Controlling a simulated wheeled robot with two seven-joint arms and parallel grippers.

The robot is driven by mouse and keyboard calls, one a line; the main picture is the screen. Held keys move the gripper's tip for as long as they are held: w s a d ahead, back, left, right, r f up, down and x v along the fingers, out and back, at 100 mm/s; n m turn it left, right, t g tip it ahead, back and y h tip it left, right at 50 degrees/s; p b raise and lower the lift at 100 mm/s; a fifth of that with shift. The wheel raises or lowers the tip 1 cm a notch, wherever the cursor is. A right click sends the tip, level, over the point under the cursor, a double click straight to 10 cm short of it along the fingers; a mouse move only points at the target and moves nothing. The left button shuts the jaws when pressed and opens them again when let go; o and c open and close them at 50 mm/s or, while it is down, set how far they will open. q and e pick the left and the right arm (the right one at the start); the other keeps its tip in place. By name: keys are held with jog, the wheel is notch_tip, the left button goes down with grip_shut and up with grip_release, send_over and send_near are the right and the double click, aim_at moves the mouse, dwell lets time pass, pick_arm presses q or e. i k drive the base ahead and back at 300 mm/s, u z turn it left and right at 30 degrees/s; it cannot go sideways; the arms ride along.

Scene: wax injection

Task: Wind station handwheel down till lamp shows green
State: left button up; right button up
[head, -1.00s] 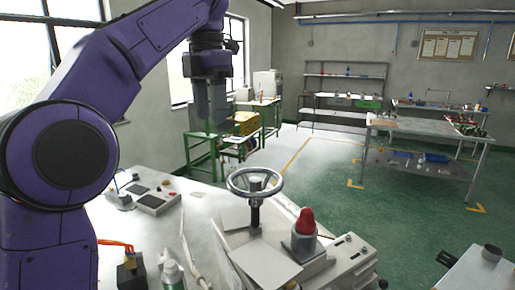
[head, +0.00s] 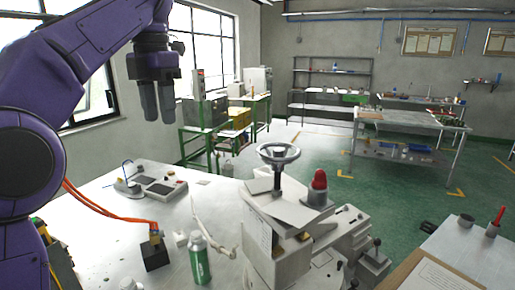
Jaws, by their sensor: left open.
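The station handwheel (head: 278,153) is a grey ring on a dark upright shaft, on top of the pale wax injection station (head: 270,245) at the middle of the bench. The lamp (head: 320,181) beside it, to the right, is a red dome on a grey base; it shows red. My left gripper (head: 158,102) hangs with its fingers pointing down, above and to the left of the handwheel, apart from it. It is open and empty. My right gripper is not in view.
The bench (head: 110,245) bears a grey control box (head: 166,188), a dark block with orange cables (head: 155,254) and a green-and-white bottle (head: 198,260). A clipboard (head: 430,275) lies at the lower right. Shelves and another table stand far behind.

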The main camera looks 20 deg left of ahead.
aim_at(278, 169)
jog(key=u, duration=0.55)
jog(key=k, duration=1.3)
jog(key=z, duration=0.7)
jog(key=i, duration=1.65)
jog(key=u, duration=0.5)
